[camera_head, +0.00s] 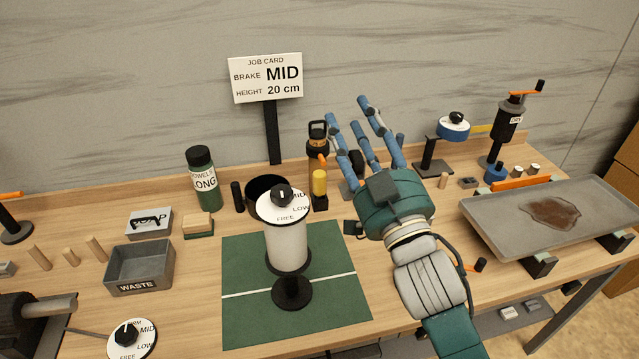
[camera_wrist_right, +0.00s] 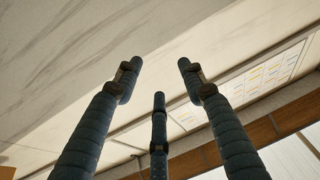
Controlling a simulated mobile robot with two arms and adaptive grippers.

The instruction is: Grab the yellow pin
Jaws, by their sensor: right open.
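A yellow pin-like cylinder (camera_head: 320,182) stands upright in a black holder, just right of the dark round pot and behind the green mat. My left gripper is not in view.
A black-and-orange bottle-like item (camera_head: 318,140) stands behind the yellow piece. A grey tray (camera_head: 490,215) with a brown stain lies right. A waste box (camera_head: 140,268) is left.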

